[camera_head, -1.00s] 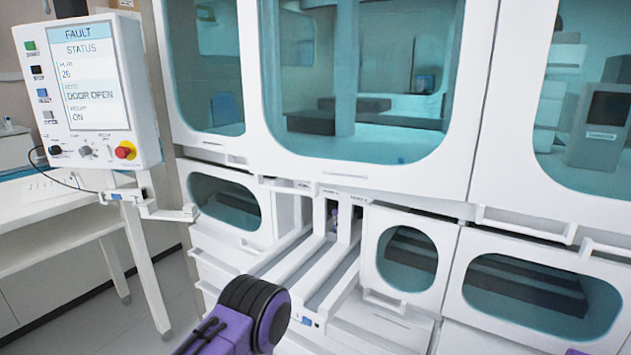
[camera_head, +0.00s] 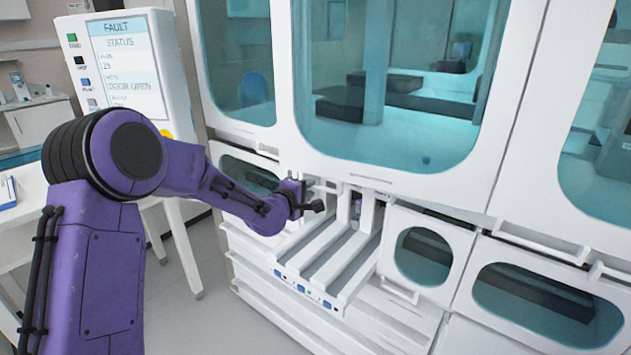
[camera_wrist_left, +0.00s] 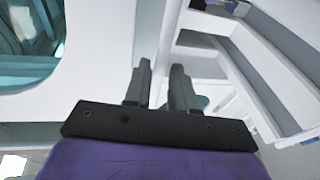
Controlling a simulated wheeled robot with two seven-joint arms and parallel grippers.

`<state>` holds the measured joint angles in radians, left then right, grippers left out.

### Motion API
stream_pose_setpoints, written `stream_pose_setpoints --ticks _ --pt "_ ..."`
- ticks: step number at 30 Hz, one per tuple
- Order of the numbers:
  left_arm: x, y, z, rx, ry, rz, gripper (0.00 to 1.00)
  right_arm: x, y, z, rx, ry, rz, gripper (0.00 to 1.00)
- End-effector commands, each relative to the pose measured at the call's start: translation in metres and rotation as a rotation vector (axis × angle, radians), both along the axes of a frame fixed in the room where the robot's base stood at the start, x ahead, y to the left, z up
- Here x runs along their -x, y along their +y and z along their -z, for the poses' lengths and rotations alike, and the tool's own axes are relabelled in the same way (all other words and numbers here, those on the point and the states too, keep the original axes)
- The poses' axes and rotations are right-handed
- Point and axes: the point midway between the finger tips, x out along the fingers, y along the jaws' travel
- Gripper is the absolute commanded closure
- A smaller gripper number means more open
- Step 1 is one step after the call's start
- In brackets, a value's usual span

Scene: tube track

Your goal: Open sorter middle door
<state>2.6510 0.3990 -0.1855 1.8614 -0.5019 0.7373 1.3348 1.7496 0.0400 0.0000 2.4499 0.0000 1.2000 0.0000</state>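The sorter is a large white cabinet with teal windows. Its middle door (camera_head: 390,110) is the big upper panel at centre and looks closed. A thin handle strip (camera_head: 372,180) runs along the door's lower edge. My left gripper (camera_head: 316,207) is just below the door's lower left part, beside the white tube lanes (camera_head: 335,255). In the left wrist view, its two dark fingers (camera_wrist_left: 161,82) are apart with a narrow gap and nothing visibly held. A white surface lies beyond them; contact cannot be told. My right gripper is not in view.
A control panel (camera_head: 125,65) reading FAULT and DOOR OPEN stands at left, partly behind my left arm. Smaller lower doors (camera_head: 425,258) with protruding handles (camera_head: 545,246) flank the lanes. A white table (camera_head: 25,205) is at far left. Floor shows between table and sorter.

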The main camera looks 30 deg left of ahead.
Motion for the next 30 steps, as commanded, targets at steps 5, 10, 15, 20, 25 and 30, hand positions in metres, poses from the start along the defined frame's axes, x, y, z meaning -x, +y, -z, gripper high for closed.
stream_pose_setpoints --ticks 5,10,15,20,25,30 --pt "-0.034 0.004 0.006 -0.003 0.003 0.0 0.75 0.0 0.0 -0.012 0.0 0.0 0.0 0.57" --pt "-0.049 0.005 0.01 -0.001 0.001 0.0 0.75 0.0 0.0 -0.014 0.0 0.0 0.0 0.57" --pt "-0.05 0.005 0.011 -0.001 0.002 0.0 0.75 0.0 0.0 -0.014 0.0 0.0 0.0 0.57" --pt "-0.05 0.005 0.011 -0.001 0.002 0.0 1.0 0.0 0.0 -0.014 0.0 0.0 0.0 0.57" --pt "-0.05 0.005 0.011 -0.001 0.002 0.0 1.0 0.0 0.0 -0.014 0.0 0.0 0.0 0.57" --pt "-0.046 -0.004 0.01 -0.001 0.003 -0.008 1.0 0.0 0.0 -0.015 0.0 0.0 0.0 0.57"
